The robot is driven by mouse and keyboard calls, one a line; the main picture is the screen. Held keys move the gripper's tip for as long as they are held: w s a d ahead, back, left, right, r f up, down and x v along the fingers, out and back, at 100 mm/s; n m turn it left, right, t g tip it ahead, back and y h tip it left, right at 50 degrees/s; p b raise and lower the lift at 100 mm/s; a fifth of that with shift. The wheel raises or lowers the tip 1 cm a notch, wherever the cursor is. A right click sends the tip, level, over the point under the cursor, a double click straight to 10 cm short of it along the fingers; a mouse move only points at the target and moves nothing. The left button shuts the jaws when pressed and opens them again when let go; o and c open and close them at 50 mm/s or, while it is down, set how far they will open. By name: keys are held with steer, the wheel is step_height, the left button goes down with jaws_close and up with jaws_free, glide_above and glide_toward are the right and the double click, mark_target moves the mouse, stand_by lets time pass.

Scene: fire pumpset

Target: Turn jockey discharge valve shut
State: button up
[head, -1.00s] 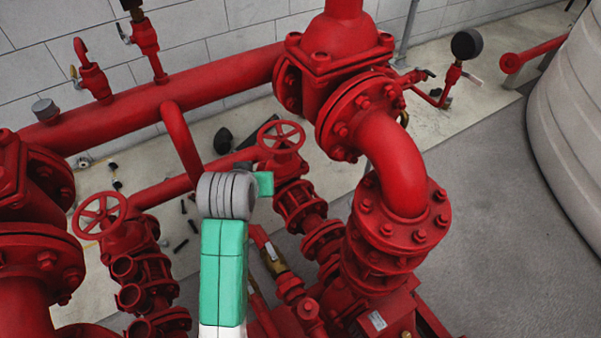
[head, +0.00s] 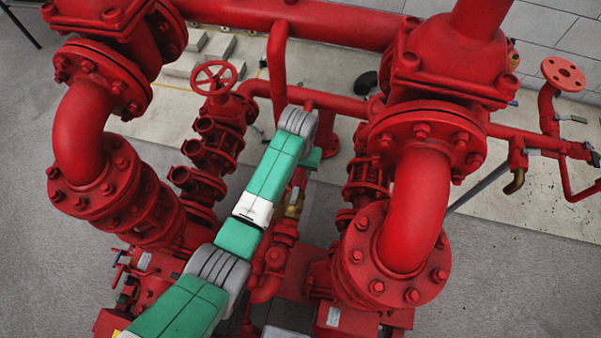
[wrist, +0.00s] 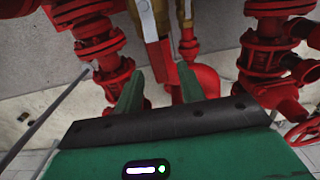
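A brass-bodied valve (head: 293,206) with a red lever stands on the thin middle pipe in the head view; I take it to be the jockey discharge valve. In the wrist view, its red lever (wrist: 160,62) hangs between the lines of my two green fingers, with brass (wrist: 143,18) above. My gripper (wrist: 159,90) is open, its fingers apart on either side of the lever's lower end. I cannot tell whether either finger touches it.
A red handwheel valve (head: 214,78) stands left of my arm; a handwheel (wrist: 303,132) also shows at the wrist view's right edge. Large flanged elbows stand left (head: 82,135) and right (head: 415,205). A thick red pipe (head: 290,22) crosses behind.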

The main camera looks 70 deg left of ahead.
steer(key=shift+w+f, duration=0.1)
steer(key=shift+f, duration=0.8)
jaws_close()
